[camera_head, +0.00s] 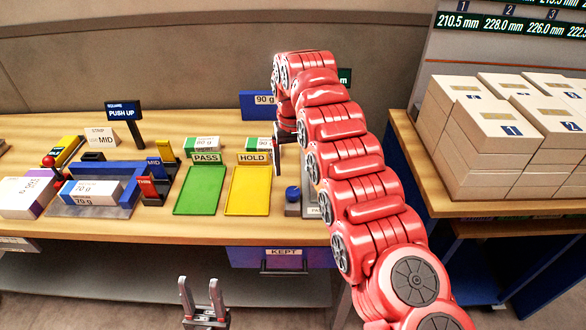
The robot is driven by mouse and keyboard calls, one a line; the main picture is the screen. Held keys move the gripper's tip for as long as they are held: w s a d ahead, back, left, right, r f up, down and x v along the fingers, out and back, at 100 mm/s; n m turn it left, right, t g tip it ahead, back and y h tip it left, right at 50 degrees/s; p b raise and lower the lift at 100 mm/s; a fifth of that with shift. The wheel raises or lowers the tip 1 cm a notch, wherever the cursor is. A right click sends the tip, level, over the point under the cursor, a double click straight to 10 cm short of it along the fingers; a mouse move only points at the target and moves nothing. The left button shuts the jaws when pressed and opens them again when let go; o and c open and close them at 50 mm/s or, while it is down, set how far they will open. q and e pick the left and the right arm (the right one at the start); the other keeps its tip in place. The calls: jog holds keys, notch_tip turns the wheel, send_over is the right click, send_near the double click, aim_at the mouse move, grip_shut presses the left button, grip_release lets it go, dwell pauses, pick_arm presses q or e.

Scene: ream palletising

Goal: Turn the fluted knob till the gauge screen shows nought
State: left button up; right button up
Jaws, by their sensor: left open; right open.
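A blue knob (293,194) stands on a small grey block on the bench, just right of the yellow tray. At this size I cannot make out its flutes. A sliver of a dark screen with green marks (345,77) shows behind my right arm. The rest of it is hidden, so I cannot read a value or tell if it is the gauge screen. My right gripper (277,160) is open, above and left of the knob and apart from it, partly hidden by its arm. My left gripper (199,284) is open and empty in front of the bench, low in the view.
A green PASS tray (200,194) and a yellow HOLD tray (247,194) lie left of the knob. A blue jig (108,171) with a ream and a PUSH UP display (124,112) stand further left. Stacked boxes (500,125) fill the right table. A KEPT drawer (270,257) is below.

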notch_tip(320, 180, up, 9)
jog(key=p, duration=0.7)
jog(key=shift+p, duration=0.4)
